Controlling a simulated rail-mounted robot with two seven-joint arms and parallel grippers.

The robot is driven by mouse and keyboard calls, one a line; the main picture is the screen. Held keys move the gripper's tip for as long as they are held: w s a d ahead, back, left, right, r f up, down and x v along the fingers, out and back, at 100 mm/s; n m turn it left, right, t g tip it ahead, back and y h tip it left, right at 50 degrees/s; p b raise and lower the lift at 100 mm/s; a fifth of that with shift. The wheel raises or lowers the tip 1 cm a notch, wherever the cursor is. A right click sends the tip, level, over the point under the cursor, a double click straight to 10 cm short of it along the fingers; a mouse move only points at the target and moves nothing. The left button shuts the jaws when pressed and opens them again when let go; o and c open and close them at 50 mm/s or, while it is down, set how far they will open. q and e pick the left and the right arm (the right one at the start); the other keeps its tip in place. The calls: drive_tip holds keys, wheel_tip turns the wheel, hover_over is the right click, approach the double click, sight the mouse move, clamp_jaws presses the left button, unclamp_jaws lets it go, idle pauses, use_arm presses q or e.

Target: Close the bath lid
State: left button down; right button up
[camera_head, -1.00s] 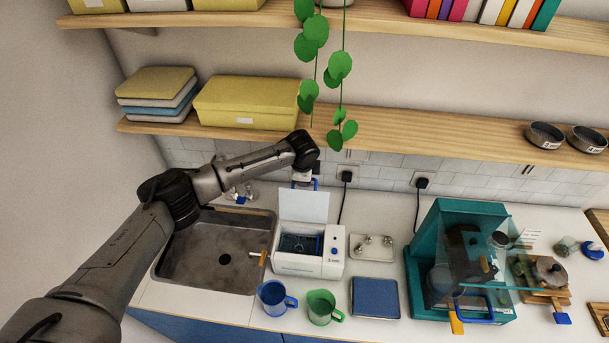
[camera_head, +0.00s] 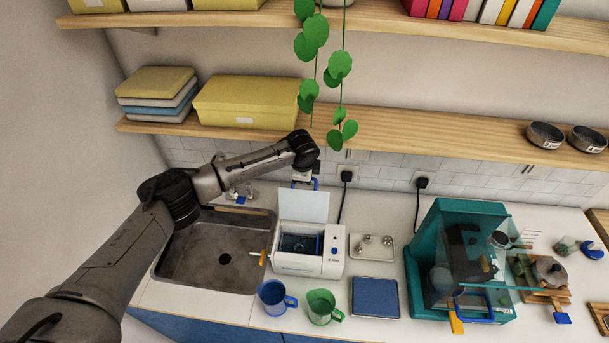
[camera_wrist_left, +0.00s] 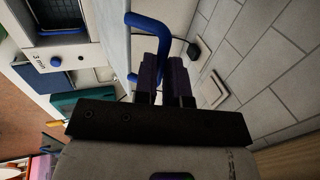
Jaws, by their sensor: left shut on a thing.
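The white bath (camera_head: 293,263) stands on the counter right of the sink, its dark basin (camera_head: 300,243) uncovered. Its white lid (camera_head: 304,206) is raised at the back, standing nearly upright. A blue handle (camera_wrist_left: 152,24) belongs to the lid; its top also shows in the head view (camera_head: 315,183). My left gripper (camera_wrist_left: 165,75) is shut on this handle, behind the lid's upper edge. In the head view the fingers are mostly too small to make out. The basin also shows at the upper left of the wrist view. My right gripper is not in view.
A tray of metal pieces (camera_head: 372,247) and a dark blue pad (camera_head: 376,298) lie right of the bath. Blue (camera_head: 272,298) and green (camera_head: 321,307) mugs stand in front. A teal machine (camera_head: 427,235) is farther right. Hanging leaves (camera_head: 340,65) are above.

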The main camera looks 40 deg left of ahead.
use_arm(q)
drive_tip(key=s+d+t+y+p, duration=0.3)
drive_tip(key=s+d+t+p, duration=0.2)
drive_tip(key=s+p, duration=0.3)
drive_tip(key=shift+s+d+t+y, duration=0.3)
drive_tip(key=shift+s+d+t, duration=0.1)
drive_tip(key=shift+s, duration=0.35)
drive_tip(key=c, duration=1.2)
unclamp_jaws()
